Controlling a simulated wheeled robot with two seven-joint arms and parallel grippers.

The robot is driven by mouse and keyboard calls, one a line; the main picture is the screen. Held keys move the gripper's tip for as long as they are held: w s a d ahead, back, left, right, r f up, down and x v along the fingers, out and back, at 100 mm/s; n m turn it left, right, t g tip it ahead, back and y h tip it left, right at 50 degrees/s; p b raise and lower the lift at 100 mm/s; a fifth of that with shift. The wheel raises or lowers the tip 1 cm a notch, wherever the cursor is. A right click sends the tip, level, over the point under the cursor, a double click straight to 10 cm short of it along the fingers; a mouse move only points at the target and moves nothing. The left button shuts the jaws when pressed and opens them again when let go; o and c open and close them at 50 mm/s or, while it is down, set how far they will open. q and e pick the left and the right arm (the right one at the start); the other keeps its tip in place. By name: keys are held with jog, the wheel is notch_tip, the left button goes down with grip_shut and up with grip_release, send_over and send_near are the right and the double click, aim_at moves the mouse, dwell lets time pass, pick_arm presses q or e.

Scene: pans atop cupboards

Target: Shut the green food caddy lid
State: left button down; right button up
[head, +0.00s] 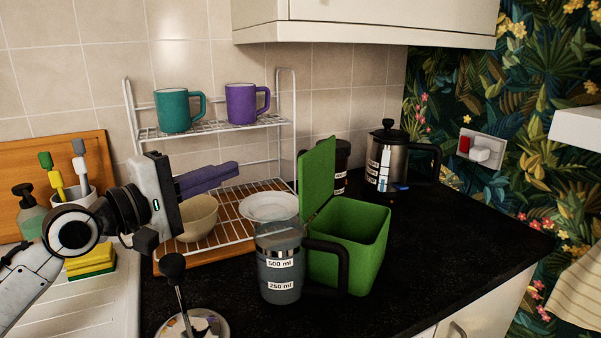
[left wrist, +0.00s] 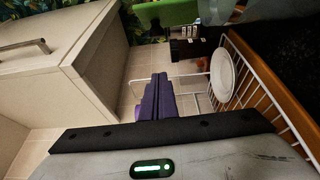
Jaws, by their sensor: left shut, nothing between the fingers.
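The green food caddy (head: 362,262) stands on the black worktop right of centre. Its green lid (head: 316,178) is open, standing nearly upright on the left side of the caddy. A green surface, likely the lid (left wrist: 166,13), shows at the top of the left wrist view. My left gripper (head: 237,168) has purple fingers, which are shut and empty. In the head view it points right toward the lid, in front of the wire rack and left of the lid, with a gap between. The fingers (left wrist: 160,76) also show shut in the left wrist view. My right gripper is not in view.
A glass jug (head: 280,282) with a black handle stands close in front of the caddy. A plunger (head: 173,266) stands front left. A wire rack (head: 236,234) holds mugs, a bowl and a plate. A coffee press (head: 385,165) stands behind. The worktop right of the caddy is clear.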

aim_at(310, 176)
pick_arm(q)
jog(key=w+d+p, duration=0.2)
jog(key=w+d, duration=0.3)
jog(key=d, duration=0.5)
jog(key=shift+d+p, duration=0.3)
jog(key=shift+d, duration=0.05)
jog(key=shift+d, duration=0.1)
